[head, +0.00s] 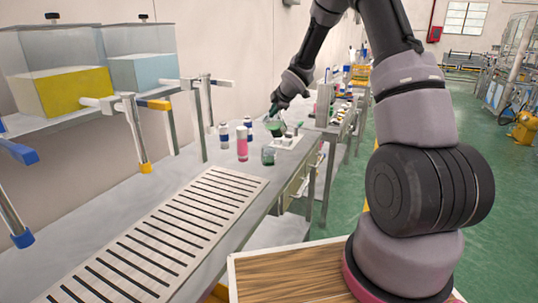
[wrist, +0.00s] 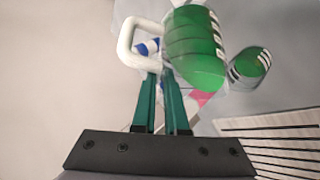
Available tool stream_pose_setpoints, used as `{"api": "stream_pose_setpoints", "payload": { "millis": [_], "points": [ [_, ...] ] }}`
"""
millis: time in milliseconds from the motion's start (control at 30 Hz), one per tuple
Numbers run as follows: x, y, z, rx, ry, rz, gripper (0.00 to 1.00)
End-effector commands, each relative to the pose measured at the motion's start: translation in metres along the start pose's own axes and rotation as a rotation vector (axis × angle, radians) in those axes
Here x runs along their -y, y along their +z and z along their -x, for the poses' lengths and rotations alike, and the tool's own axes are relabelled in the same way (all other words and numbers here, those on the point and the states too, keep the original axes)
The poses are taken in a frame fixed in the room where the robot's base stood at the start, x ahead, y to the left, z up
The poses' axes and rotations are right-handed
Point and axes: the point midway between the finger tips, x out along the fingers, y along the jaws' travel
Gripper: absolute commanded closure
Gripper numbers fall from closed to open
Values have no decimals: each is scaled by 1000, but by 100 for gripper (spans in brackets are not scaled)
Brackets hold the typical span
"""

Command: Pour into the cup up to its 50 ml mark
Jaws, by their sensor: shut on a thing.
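My gripper (head: 274,110) is over the far part of the bench. In the wrist view its two teal fingers (wrist: 162,85) are shut on the white handle (wrist: 127,40) of a jug. The jug (wrist: 195,50) is clear with white marks and holds green liquid; it also shows in the head view (head: 274,126), held above the bench and seemingly tilted. The cup (wrist: 250,65), small and clear with white marks, is just beside the jug in the wrist view. It stands on the bench in the head view (head: 268,156) and looks green inside. Its level against the 50 ml mark is unreadable.
A pink bottle (head: 242,144) and white bottles with dark blue caps (head: 223,133) stand left of the cup. A white slatted grate (head: 165,235) lies nearer on the bench (head: 130,195). Tanks of yellow (head: 75,92) and pale blue liquid (head: 145,70) stand at left.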

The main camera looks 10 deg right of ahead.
Motion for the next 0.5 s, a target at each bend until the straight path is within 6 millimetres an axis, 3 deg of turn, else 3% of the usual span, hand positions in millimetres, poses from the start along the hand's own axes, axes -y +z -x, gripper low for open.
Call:
{"api": "stream_pose_setpoints", "payload": {
  "millis": [500],
  "points": [
    [-17, 7, 4, -39, -94, -78, 100]
  ]
}}
